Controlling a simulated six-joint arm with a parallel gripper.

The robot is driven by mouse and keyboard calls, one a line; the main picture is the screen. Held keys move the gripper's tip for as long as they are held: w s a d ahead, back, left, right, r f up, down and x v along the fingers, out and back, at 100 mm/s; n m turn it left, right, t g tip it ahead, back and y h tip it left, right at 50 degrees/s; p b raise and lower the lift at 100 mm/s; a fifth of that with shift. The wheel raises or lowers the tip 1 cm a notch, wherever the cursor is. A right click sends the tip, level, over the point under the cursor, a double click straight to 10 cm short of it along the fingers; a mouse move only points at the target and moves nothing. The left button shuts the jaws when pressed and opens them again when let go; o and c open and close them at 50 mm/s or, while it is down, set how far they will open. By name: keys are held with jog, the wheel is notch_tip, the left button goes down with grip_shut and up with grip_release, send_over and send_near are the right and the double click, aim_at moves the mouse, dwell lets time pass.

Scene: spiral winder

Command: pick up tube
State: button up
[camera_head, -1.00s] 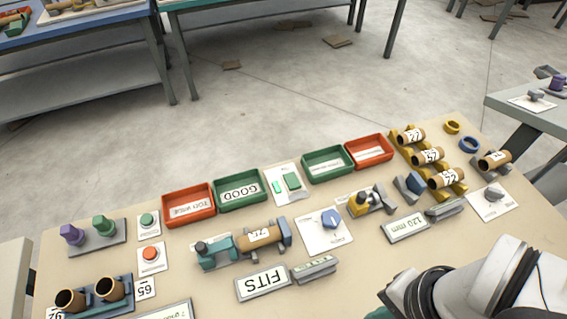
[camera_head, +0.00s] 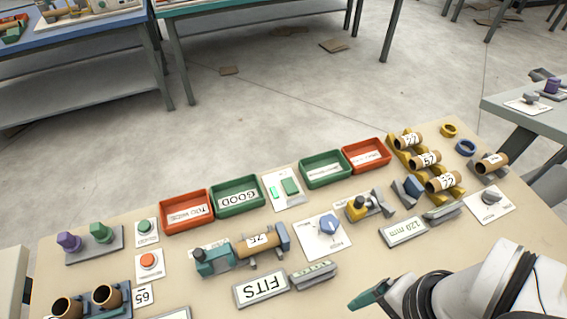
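Several brown cardboard tubes with white number labels are in view. Three lie on a yellow stepped rack at the right: a far tube (camera_head: 409,139), a middle tube (camera_head: 427,160) and a near tube (camera_head: 443,181). Another tube (camera_head: 258,242) lies in a teal and blue-grey fixture (camera_head: 213,261) at the centre. One more tube (camera_head: 490,163) rests on a grey stand at the far right. Two tubes (camera_head: 106,296) stand tilted in a blue holder at the lower left. My gripper (camera_head: 368,294), teal, shows at the bottom right, apart from all tubes. Its finger opening cannot be made out.
Red and green trays (camera_head: 237,195) line the back edge. A FITS sign (camera_head: 262,287), a 120 mm display (camera_head: 403,232), a blue knob panel (camera_head: 326,237) and a yellow clamp (camera_head: 358,208) stand between. Bare table lies left of my arm, at the front.

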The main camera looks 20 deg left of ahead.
jog(key=w+a+r+n, duration=0.1)
jog(key=w+a+n, duration=0.2)
jog(key=w+n, duration=0.3)
jog(key=n+h, duration=0.2)
jog(key=n, duration=2.3)
send_over(259, 241)
notch_tip(259, 241, down, 4)
jog(key=shift+n, duration=0.8)
notch_tip(259, 241, down, 17)
jog(key=shift+r, duration=0.1)
grip_shut()
